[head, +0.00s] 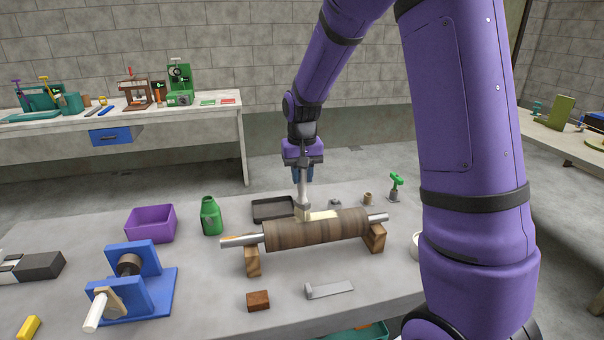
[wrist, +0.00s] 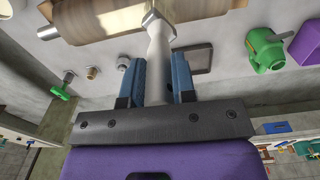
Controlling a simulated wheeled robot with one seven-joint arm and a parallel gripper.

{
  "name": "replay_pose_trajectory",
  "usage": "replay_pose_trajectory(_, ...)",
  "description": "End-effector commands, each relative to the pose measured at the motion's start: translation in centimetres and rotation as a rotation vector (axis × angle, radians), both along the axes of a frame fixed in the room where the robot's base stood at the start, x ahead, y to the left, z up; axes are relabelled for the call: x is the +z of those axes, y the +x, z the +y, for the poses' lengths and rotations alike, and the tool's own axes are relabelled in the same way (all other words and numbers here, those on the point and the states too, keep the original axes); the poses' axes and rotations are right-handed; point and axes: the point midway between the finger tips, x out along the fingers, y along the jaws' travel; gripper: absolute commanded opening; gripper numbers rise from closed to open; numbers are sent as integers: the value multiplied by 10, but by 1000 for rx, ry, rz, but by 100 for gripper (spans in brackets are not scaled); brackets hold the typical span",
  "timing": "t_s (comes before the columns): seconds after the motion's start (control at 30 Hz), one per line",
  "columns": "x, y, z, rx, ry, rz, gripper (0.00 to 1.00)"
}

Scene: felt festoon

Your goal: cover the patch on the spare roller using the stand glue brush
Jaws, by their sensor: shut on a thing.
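The spare roller (head: 283,233) is a brown cylinder with metal shaft ends, resting across two wooden blocks on the grey table. A pale cream patch (head: 323,215) shows on its upper side. My gripper (head: 302,174) is above the far side of the roller, pointing down, with blue fingers shut on the glue brush (head: 302,190). The brush has a pale handle and hangs upright, its bristles at the patch's left end; I cannot tell if they touch. In the wrist view the brush handle (wrist: 158,65) stands between the blue fingers (wrist: 156,85), with the roller (wrist: 115,15) beyond.
A blue fixture (head: 150,290) is at front left. A brown block (head: 258,300) and a metal piece (head: 330,289) lie in front. A green-handled tool (head: 395,186) stands at back right.

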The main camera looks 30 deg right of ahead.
Motion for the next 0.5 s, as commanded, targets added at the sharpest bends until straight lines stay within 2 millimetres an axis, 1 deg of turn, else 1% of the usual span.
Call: replay_pose_trajectory(0.5, -7, 0, 0, 0, 0, 1, 1)
